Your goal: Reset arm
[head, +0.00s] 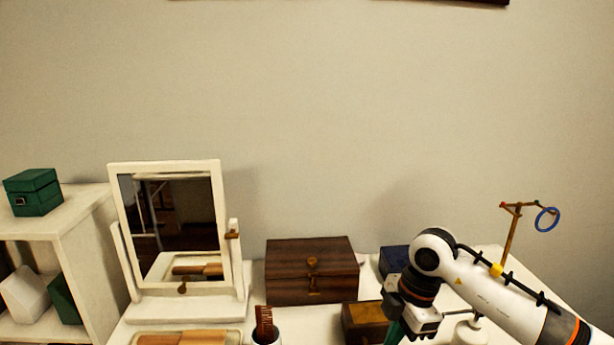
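My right arm comes in from the lower right, bent at a white and black joint. My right gripper (410,316) hangs at its end, pointing down over the white dressing table (300,318). Its fingertips are cut off by the bottom edge or hidden, so I cannot tell whether it is open or shut. Something green shows just below it, and I cannot tell whether it is held. My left arm and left gripper are not in view.
A dark wooden box (312,271), a smaller brown box (364,322) and a dark blue box (394,261) stand near the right gripper. A tilting mirror (235,275), a comb (265,323) in a cup, and a stand with a blue ring (510,238) are also there. A white shelf (85,210) holds a green box (33,192).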

